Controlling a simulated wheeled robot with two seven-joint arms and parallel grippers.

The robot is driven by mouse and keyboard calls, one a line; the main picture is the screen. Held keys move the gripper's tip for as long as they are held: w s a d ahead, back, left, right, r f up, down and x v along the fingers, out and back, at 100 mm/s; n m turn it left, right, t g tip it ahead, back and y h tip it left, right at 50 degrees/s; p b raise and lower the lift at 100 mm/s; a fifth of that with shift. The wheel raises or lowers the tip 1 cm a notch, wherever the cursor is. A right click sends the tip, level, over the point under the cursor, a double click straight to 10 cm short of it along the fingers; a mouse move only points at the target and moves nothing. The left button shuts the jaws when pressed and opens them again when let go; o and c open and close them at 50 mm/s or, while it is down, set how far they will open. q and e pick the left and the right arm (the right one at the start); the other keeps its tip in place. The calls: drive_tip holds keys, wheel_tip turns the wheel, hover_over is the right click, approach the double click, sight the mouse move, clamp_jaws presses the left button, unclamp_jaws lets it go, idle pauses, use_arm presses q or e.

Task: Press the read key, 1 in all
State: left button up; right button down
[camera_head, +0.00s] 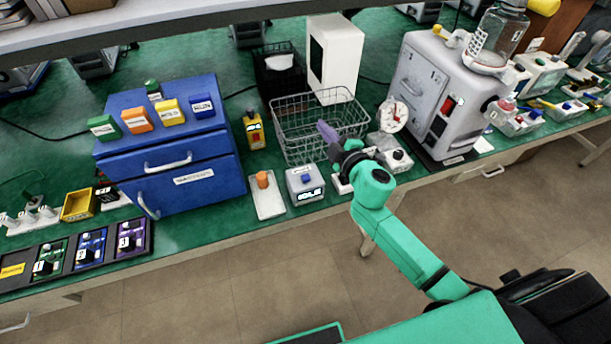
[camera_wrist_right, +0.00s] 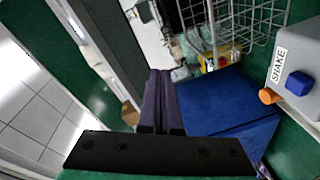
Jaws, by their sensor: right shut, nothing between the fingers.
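No key with a legible "read" label shows. In the head view a small grey box (camera_head: 305,187) with a blue key (camera_head: 306,178) and a dark display stands near the table's front edge. Left of it a white pad (camera_head: 268,198) carries an orange knob (camera_head: 262,180). My right gripper (camera_head: 328,132) has purple fingers, shut and empty, above the front of the wire basket, beyond the grey box. In the right wrist view the shut fingers (camera_wrist_right: 160,100) point forward, touching no key; a grey box marked SHAKE (camera_wrist_right: 291,75) with a blue button is at the right. My left gripper is out of view.
The wire basket (camera_head: 290,125) stands behind my fingers. A blue drawer cabinet (camera_head: 170,150) is at the left, a large grey machine (camera_head: 425,85) at the right. Another white device with a dial (camera_head: 393,115) stands close to my right arm. Green tabletop shows between them.

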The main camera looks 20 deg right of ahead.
drive_tip(key=a+r+n+y, duration=0.6)
drive_tip(key=a+n, duration=0.1)
drive_tip(key=n, duration=0.1)
drive_tip(key=n+g+h+p, duration=0.1)
drive_tip(key=n+g+h, duration=0.2)
drive_tip(key=n+g, duration=0.75)
hover_over(309, 179)
wheel_tip(309, 179, down, 8)
drive_tip(key=n+t, duration=0.1)
wheel_tip(309, 179, down, 9)
drive_tip(key=b, duration=0.7)
